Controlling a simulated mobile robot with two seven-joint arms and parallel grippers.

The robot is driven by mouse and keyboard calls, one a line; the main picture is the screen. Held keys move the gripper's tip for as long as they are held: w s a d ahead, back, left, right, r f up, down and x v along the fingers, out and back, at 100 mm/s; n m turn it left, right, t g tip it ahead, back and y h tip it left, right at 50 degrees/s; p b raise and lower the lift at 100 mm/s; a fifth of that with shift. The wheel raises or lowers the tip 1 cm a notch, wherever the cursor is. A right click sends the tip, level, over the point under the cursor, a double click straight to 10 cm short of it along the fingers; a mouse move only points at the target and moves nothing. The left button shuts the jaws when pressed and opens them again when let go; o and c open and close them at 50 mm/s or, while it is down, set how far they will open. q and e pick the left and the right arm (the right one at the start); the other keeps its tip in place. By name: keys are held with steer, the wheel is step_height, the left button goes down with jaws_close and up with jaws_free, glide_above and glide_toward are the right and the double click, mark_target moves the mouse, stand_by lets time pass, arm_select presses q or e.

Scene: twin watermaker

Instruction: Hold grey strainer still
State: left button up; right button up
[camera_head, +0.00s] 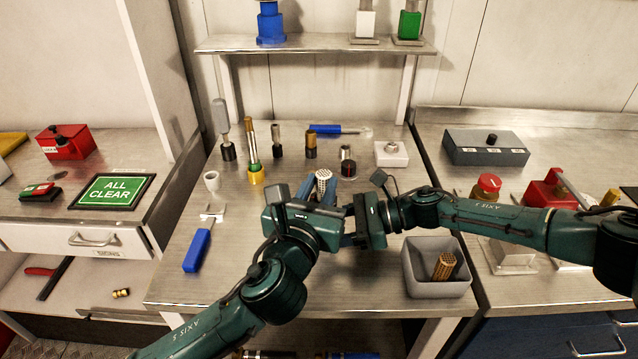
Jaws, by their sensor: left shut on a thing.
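The grey strainer (323,180) is a light perforated cylinder standing upright near the middle of the bench. Its lower part is hidden behind my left gripper. My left gripper (312,192) comes in from the lower left and is shut on the strainer. My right gripper (350,212) comes in from the right and is close beside the left one, just right of the strainer. Its fingertips are largely hidden, so whether it is open or shut does not show.
A grey bin (418,285) at the front right holds a brass-coloured perforated cylinder (445,265). Several upright fittings stand behind the grippers, with a blue-handled tool (330,130). A white cup-shaped stand (212,195) and another blue-handled tool (198,250) are at left.

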arm_select(q)
steer(key=shift+f, duration=0.85)
steer(key=o, duration=0.9)
steer(key=shift+s, duration=0.1)
steer(key=v, duration=1.1)
steer(key=shift+s+a+r, duration=0.1)
steer(key=shift+s+a, duration=0.05)
steer(key=shift+s, duration=0.25)
arm_select(e)
steer(key=o, duration=1.3)
